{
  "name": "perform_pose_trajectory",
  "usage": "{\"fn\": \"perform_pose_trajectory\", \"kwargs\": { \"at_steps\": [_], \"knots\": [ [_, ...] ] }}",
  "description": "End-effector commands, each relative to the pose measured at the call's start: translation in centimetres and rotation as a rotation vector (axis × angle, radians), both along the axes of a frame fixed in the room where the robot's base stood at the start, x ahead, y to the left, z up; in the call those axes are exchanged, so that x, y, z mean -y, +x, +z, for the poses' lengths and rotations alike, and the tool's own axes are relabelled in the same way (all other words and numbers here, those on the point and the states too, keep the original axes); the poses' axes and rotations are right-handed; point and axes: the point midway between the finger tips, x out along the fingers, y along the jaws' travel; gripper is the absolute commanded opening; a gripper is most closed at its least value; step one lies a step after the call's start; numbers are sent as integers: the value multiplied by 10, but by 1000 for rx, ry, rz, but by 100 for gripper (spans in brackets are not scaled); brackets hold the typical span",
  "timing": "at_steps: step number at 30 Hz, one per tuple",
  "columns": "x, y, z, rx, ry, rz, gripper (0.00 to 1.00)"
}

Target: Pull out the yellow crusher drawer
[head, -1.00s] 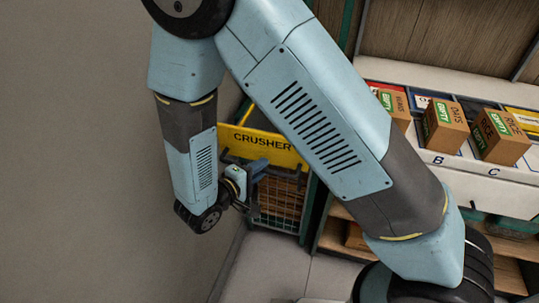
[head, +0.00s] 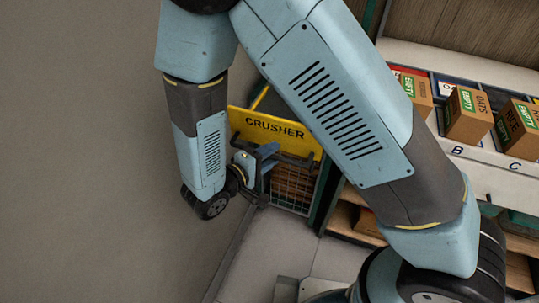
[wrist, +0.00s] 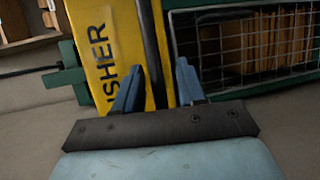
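The yellow crusher drawer front (head: 247,122), lettered CRUSHER, faces me left of centre in the head view. It also shows in the wrist view (wrist: 100,45). A yellow strip shows behind its top edge; how far it stands out is unclear. A dark handle bar (wrist: 150,45) runs along the front. My gripper (head: 265,172) is at this bar in the head view. In the wrist view my gripper (wrist: 157,72) has its blue fingers apart, one on each side of the bar, with gaps visible. Whether either finger touches the bar cannot be told.
A wire-mesh compartment (head: 292,188) lies below the drawer in a teal frame. Shelves with small boxes (head: 467,115) stand to the right, above a ledge marked B and C. My arm crosses the middle. Bare floor (head: 90,200) lies left.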

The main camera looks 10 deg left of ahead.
Motion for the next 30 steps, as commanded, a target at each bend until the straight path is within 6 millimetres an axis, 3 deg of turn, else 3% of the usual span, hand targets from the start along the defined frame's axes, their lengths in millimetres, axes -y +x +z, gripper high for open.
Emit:
{"fn": "perform_pose_trajectory", "kwargs": {
  "at_steps": [10, 24, 30],
  "knots": [
    [-9, -12, 3, 2, 2, 4, 40],
    [-57, -84, 19, 2, 2, 3, 40],
    [-70, -105, 23, 0, 0, 1, 40]
  ]
}}
